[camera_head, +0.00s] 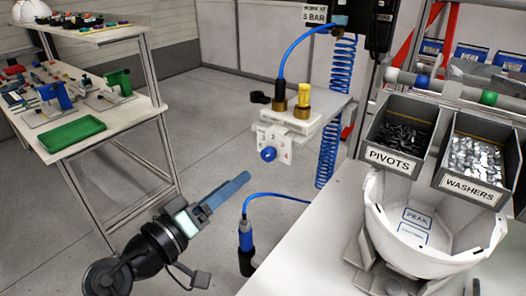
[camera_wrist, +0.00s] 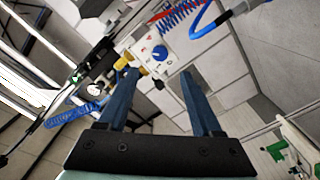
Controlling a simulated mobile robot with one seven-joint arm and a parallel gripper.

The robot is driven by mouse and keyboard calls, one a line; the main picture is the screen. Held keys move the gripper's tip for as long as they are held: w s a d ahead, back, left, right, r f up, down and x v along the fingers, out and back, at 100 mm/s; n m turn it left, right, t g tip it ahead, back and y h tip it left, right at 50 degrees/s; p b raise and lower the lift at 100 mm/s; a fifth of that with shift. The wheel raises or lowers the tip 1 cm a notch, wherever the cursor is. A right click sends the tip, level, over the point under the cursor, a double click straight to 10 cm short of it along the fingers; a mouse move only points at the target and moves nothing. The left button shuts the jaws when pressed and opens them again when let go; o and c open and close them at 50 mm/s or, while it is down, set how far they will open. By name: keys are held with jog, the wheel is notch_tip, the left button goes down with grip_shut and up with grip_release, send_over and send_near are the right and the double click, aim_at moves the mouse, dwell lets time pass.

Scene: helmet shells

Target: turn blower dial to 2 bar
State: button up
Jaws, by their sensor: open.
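The blower dial (camera_head: 268,154) is a round blue knob on a white plate (camera_head: 276,140) with printed numbers. The plate hangs at the front of a small white shelf. In the wrist view the dial (camera_wrist: 160,53) shows just beyond and between the fingertips. Which number it points to is too small to tell. My gripper (camera_head: 245,178) is in front of and below the dial, apart from it. Its two blue fingers are spread with nothing between them, and the wrist view shows my gripper (camera_wrist: 158,74) open too.
Brass fittings (camera_head: 303,94) with a yellow cap stand on the shelf above the dial. A blue hose (camera_head: 299,48) and coil (camera_head: 338,85) are close by. A blue-tipped nozzle (camera_head: 246,238) hangs at the bench edge. A white helmet shell (camera_head: 425,225) and part bins stand right.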

aim_at(266, 157)
jog(key=p+x, duration=0.1)
jog(key=x, duration=0.9)
jog(key=shift+w+d, duration=0.15)
jog(key=shift+w, duration=0.05)
grip_shut()
